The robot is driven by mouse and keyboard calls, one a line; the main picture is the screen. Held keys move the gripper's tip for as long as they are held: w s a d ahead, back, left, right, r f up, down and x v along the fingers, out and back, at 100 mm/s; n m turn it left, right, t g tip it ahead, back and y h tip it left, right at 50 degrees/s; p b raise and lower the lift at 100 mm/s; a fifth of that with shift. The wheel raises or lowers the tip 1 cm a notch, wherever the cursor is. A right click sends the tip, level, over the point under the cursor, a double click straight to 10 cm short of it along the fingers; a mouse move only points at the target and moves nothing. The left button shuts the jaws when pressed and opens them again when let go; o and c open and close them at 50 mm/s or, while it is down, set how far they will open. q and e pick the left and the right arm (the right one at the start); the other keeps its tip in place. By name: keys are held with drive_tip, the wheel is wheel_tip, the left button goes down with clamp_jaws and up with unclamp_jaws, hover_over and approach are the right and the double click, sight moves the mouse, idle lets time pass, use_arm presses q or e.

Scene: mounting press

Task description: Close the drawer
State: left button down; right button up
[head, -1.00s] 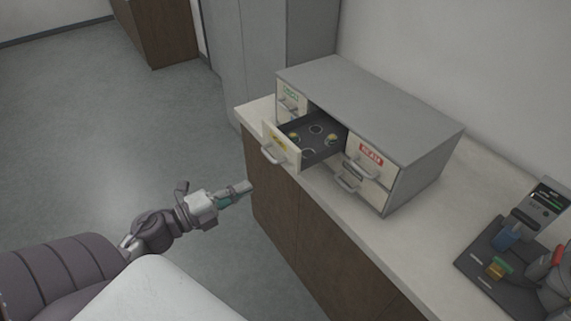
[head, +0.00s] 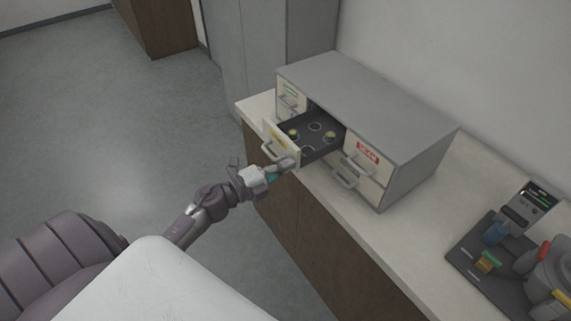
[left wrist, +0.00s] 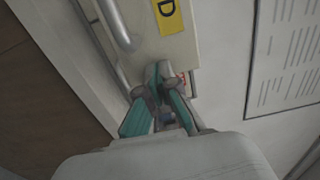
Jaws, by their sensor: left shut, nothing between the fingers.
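The open drawer (head: 311,137) sticks out of the middle of a grey cabinet (head: 370,95). Its dark inside has round recesses, and small yellow-green round pieces sit in some of them. Its cream front has a yellow label and a bar handle (head: 272,149). My left gripper (head: 285,168) is shut and empty, at the lower right part of the drawer front. In the left wrist view, my fingertips (left wrist: 158,72) are at the edge of the drawer front (left wrist: 172,50), beside the yellow label. I cannot tell if they touch it. My right gripper is not in view.
The cabinet stands on a pale counter (head: 415,235) against the wall. Other labelled drawers (head: 367,160) flank the open one and look shut. A dark tray (head: 470,262) with coloured items and a device lies at right. Open floor (head: 110,130) is at left.

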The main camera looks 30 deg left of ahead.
sight(333, 149)
use_arm(q)
drive_tip(key=b+x, duration=0.1)
drive_tip(key=x, duration=1.5)
drive_tip(key=shift+w, duration=0.35)
drive_tip(key=shift+r+b, duration=0.2)
drive_tip(key=shift+b, duration=0.1)
drive_tip(key=shift+r, duration=0.15)
